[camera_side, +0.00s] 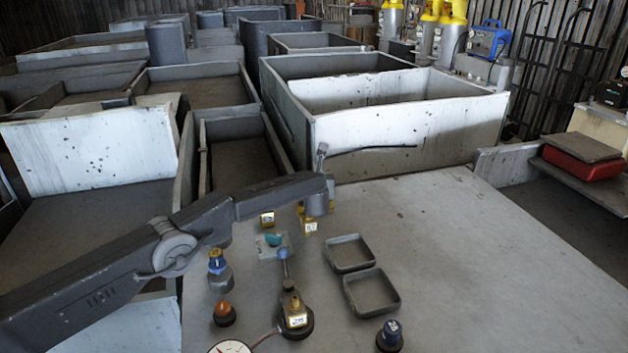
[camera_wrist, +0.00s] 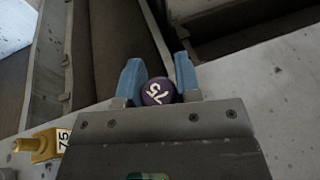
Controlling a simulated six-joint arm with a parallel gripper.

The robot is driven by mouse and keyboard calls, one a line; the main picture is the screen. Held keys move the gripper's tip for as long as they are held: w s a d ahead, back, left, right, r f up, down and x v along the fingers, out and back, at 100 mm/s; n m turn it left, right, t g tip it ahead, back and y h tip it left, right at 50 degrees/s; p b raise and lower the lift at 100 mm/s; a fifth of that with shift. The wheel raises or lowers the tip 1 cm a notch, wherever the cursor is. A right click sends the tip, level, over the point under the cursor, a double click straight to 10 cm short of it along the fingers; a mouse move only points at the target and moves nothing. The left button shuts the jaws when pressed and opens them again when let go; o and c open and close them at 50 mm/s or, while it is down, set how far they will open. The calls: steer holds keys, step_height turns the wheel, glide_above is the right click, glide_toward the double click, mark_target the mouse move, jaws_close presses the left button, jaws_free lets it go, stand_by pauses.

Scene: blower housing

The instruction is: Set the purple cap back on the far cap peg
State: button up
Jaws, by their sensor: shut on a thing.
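In the side view, the end of my arm (camera_side: 318,204) is over the far part of the bench; the fingers and the purple cap cannot be made out there. A brass piece labelled 75 (camera_wrist: 40,146) also shows at left in the wrist view. I cannot tell which is the far cap peg.
Two grey trays (camera_side: 329,256) (camera_side: 346,298) lie right of centre. Nearer are a brass-topped part (camera_side: 295,315), an orange-topped part (camera_side: 222,312), a blue-capped part (camera_side: 217,264) and a dark knob (camera_side: 391,334). The bench's right side (camera_side: 490,270) is clear.

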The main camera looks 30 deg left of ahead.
steer(key=shift+f, duration=0.3)
stand_by(0.4)
steer(key=shift+s+f, duration=0.1)
steer(key=shift+f, duration=0.95)
steer(key=o, duration=1.4)
steer(key=shift+a, duration=0.1)
steer(key=shift+o, duration=0.2)
steer(key=shift+r, duration=4.05)
